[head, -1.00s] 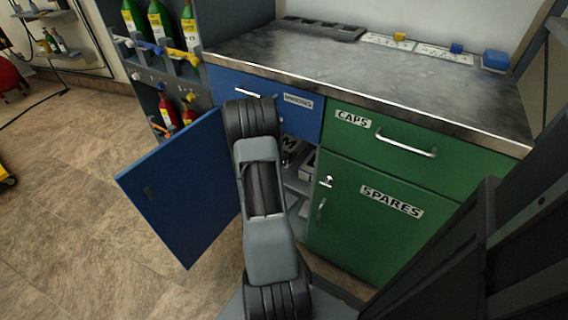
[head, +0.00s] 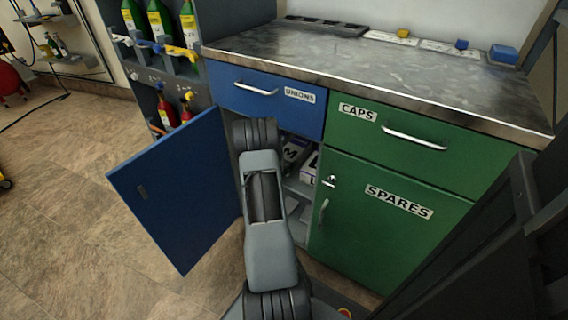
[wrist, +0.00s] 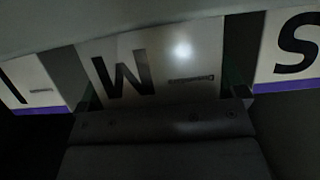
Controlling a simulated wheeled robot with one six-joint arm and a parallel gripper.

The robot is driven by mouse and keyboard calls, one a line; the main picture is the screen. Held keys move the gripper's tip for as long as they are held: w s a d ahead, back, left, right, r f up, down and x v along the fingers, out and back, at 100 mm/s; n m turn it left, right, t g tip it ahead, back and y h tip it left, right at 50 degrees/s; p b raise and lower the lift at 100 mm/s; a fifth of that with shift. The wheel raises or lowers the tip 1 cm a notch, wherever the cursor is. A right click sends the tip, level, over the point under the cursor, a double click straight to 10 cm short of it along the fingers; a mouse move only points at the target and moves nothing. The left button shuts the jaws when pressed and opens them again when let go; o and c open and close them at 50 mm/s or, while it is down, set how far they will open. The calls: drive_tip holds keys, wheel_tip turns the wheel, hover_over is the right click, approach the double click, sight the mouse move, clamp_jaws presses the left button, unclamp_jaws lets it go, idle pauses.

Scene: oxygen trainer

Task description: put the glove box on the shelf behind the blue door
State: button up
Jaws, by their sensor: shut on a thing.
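The blue door (head: 178,195) stands wide open to the left of the cabinet opening in the head view. My arm reaches into that opening, and its end is hidden there. In the wrist view my gripper (wrist: 164,92) is shut on a white glove box (wrist: 150,55) with a large dark letter that looks like an M. One finger is at each side of it. In the head view a box marked M (head: 293,152) shows inside the cabinet, beside a box marked L (head: 311,168). The shelf surface under the held box is hidden.
In the wrist view a box marked S (wrist: 292,45) is close on the right and another white box (wrist: 30,80) on the left. A blue drawer (head: 265,92) and grey worktop (head: 390,75) are above the opening. A green SPARES door (head: 390,215) is shut on the right.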

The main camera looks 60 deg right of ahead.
drive_tip(key=o, duration=0.8)
drive_tip(key=shift+o, duration=0.2)
drive_tip(key=shift+a+r, duration=0.2)
drive_tip(key=shift+r, duration=0.05)
drive_tip(key=p+v, duration=0.4)
drive_tip(key=v, duration=0.7)
drive_tip(key=shift+a, duration=0.3)
